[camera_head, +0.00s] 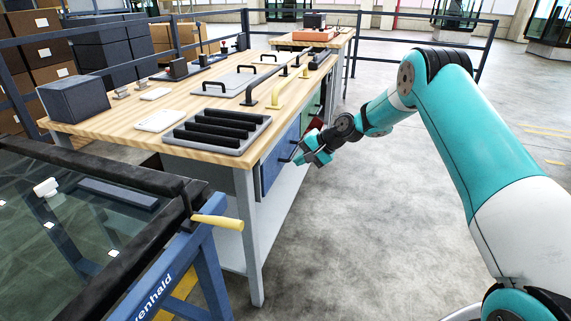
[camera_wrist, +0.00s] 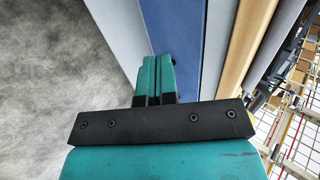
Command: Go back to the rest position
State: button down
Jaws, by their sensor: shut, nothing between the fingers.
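My gripper (camera_head: 306,158) is at the front of the wooden workbench (camera_head: 130,122), beside its blue drawer front (camera_head: 270,172). In the wrist view the two teal fingers of my gripper (camera_wrist: 153,60) are together, with nothing between them. The blue drawer front (camera_wrist: 214,50) runs close to the right of the fingers there. I cannot tell whether the fingers touch it. My arm reaches in from the right in the head view.
A glass-topped blue frame with a yellow handle (camera_head: 217,222) stands at the lower left. A grey tray with black bars (camera_head: 252,141) and several handles lie on the bench. Open concrete floor (camera_head: 375,235) lies right of the bench. Blue railings stand behind.

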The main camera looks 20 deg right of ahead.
jog(key=s+a+r+n+g+h, duration=0.1)
jog(key=s+a+r+n+g, duration=0.1)
jog(key=s+a+r+n, duration=0.4)
jog(key=s+a+r+n+g, duration=0.1)
jog(key=s+a+r, duration=0.5)
jog(key=s+r, duration=0.55)
jog(key=s+a+r+n+g+h, duration=0.1)
jog(key=s+n, duration=0.3)
jog(key=s, duration=1)
jog(key=s+a+r+n+g+h, duration=0.15)
jog(key=s+n, duration=0.25)
jog(key=s, duration=1)
notch_tip(320, 180, up, 14)
jog(key=p, duration=1.5)
jog(key=shift+w+d+r, duration=0.15)
jog(key=shift+w+r, duration=0.05)
jog(key=shift+w, duration=0.2)
